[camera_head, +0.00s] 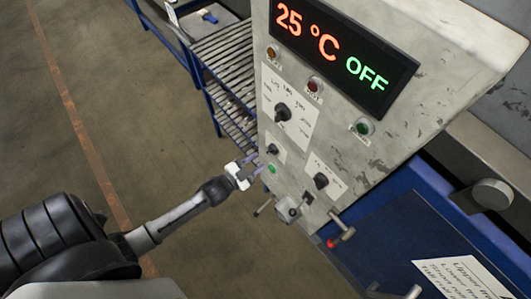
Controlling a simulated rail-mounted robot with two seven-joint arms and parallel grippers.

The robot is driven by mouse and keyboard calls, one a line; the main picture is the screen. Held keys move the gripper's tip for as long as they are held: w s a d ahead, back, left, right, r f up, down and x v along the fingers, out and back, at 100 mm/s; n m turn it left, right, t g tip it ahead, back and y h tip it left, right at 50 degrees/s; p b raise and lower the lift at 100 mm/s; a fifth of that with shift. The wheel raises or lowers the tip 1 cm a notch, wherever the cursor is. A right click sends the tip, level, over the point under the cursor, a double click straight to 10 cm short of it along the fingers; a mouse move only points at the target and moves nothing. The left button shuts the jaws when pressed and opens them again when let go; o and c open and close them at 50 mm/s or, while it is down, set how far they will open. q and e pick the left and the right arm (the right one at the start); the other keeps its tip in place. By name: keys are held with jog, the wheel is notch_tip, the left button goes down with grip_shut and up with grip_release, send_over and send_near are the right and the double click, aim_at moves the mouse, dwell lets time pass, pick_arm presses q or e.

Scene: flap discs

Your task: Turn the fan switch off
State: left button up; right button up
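A tilted grey control panel (400,135) stands at the centre right. Its display (340,48) reads "25 °C" in orange and "OFF" in green. It bears a large black rotary knob (282,112), a small black knob (272,149), another black knob (321,181) and a green button (271,168). The labels are too small to read, so I cannot tell which is the fan switch. My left gripper (254,163) is in front of the panel's lower left, by the small knob and green button. Its two purplish fingers are apart with nothing visible between them. My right gripper is out of view.
Indicator lamps sit under the display. A grey fitting (288,210) and a red-tipped lever (342,236) stick out below the panel. A blue surface with a white notice (462,278) is at lower right. A slatted blue rack (226,55) stands behind. The floor at left is clear.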

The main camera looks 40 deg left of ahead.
aim_at(269, 153)
pick_arm(q)
jog(key=shift+w+d+p, duration=0.15)
jog(key=shift+w, duration=0.95)
jog(key=shift+w+d+p, duration=0.1)
jog(key=shift+w+p, duration=0.05)
jog(key=shift+w, duration=0.95)
jog(key=shift+c, duration=0.5)
grip_shut()
